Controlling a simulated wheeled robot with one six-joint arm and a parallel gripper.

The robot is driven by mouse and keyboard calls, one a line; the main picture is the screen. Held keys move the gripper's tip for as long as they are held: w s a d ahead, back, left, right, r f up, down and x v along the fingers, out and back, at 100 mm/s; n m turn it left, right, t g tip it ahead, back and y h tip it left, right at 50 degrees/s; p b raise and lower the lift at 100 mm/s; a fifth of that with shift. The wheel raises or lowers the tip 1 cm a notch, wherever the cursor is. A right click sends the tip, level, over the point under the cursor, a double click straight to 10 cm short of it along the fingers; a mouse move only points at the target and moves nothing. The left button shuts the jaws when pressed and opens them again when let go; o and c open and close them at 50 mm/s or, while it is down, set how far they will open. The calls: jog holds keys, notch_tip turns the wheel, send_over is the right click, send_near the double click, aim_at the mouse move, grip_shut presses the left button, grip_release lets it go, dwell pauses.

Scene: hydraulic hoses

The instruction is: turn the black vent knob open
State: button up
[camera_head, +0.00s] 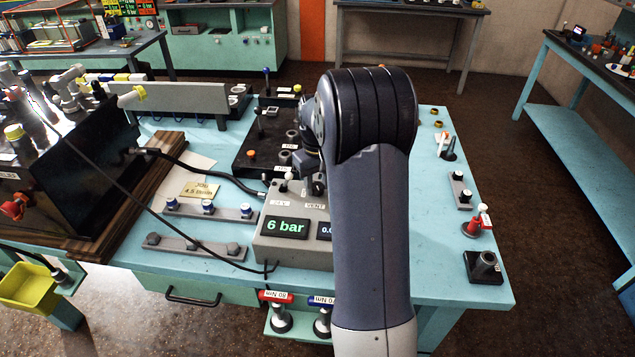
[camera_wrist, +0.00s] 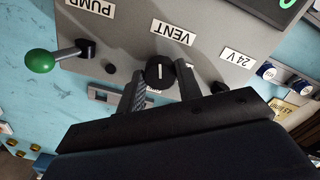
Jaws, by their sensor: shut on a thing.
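The black vent knob (camera_wrist: 158,76) is round, with a short white mark that stands roughly upright in the wrist view. It sits on the grey control box (camera_head: 267,249), beside the upside-down VENT label (camera_wrist: 172,31). My gripper (camera_wrist: 160,71) has one finger on each side of the knob and is shut on it. The box's display (camera_head: 287,228) reads 6 bar; a second display is partly covered by my arm.
A green-tipped lever (camera_wrist: 40,61) by the PUMP label stands near the gripper. A black hose (camera_head: 205,172) runs across the bench (camera_head: 120,240) left of the box. A black tank (camera_head: 75,165) stands at far left. Blue-capped fittings (camera_head: 208,207) line a grey strip.

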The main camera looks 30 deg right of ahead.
aim_at(317, 186)
jog(key=shift+m, duration=2.1)
jog(key=o, duration=1)
jog(key=shift+c, duration=0.2)
notch_tip(317, 186, up, 11)
jog(key=b, duration=0.1)
jog(key=shift+f, duration=0.15)
